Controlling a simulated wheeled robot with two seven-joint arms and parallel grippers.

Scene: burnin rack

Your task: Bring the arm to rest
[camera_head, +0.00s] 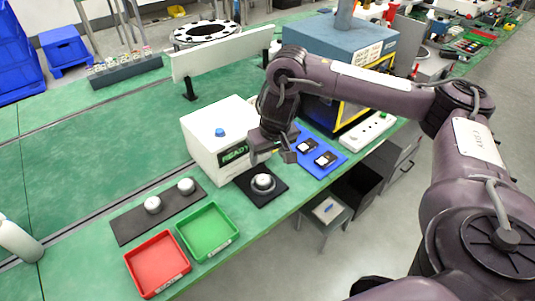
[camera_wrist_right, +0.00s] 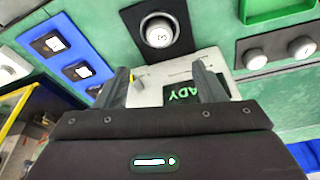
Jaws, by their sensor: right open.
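My right arm reaches in from the right in the head view, bent at the elbow. Its right gripper (camera_head: 271,156) hangs above the table, near the right side of the white box with the READY display (camera_head: 222,140). The jaws are open and nothing shows between them. In the right wrist view the two fingers (camera_wrist_right: 161,68) stand apart in front of the white box (camera_wrist_right: 178,72) and its display. A round knob-like piece on a black pad (camera_head: 263,184) sits just below the gripper. My left gripper is not in view.
A blue-topped machine (camera_head: 325,40) stands behind the arm. Red (camera_head: 160,265) and green (camera_head: 208,232) trays and a dark strip with two knobs (camera_head: 130,222) lie at front left. Floor is open at lower right.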

